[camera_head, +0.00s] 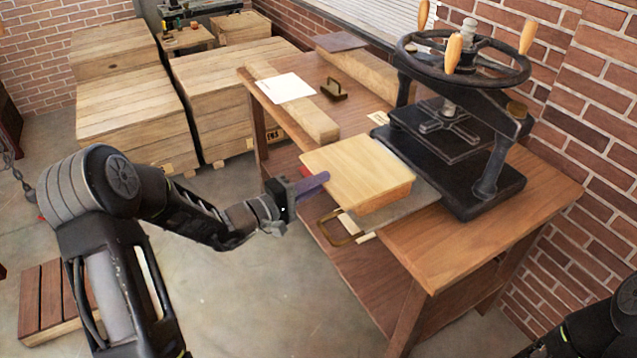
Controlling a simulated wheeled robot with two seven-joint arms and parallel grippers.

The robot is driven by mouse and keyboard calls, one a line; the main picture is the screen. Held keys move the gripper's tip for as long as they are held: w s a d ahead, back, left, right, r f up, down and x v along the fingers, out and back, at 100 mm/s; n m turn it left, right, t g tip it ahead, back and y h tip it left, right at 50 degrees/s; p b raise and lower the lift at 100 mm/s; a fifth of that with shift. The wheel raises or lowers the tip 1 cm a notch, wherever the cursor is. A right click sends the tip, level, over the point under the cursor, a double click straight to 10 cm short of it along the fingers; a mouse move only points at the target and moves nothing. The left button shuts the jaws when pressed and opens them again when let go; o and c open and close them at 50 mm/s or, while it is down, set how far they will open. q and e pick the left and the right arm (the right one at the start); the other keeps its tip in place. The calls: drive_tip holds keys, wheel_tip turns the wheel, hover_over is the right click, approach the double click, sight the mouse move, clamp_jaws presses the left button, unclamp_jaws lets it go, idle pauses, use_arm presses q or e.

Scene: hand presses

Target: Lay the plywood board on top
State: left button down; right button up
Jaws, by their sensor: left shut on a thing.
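The plywood board (357,168) is a pale, square sheet that lies flat on top of a low reddish-brown block or stack (386,198). Whether the board rests fully on it I cannot tell. The stack is on a grey plate (423,187) that reaches out in front of the black hand press (455,125). My left gripper (312,187) is at the board's left edge, shut on the board; its far fingertip is partly hidden. My right gripper is outside the picture; only part of my right arm shows at the lower right.
The press stands on a wooden table (455,237) with a handwheel (462,57) on top. A long wooden beam (312,118), white paper (287,87) and a small brass weight (334,90) lie behind. Wooden crates (135,105) stand back left.

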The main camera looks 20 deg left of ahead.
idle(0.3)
use_arm(q)
drive_tip(key=c, duration=1.5)
unclamp_jaws()
drive_tip(key=shift+o, duration=0.6)
drive_tip(key=shift+o, duration=0.6)
drive_tip(key=b+v, duration=0.1)
drive_tip(key=v, duration=0.5)
drive_tip(key=shift+s, duration=0.25)
drive_tip(key=shift+a, duration=0.1)
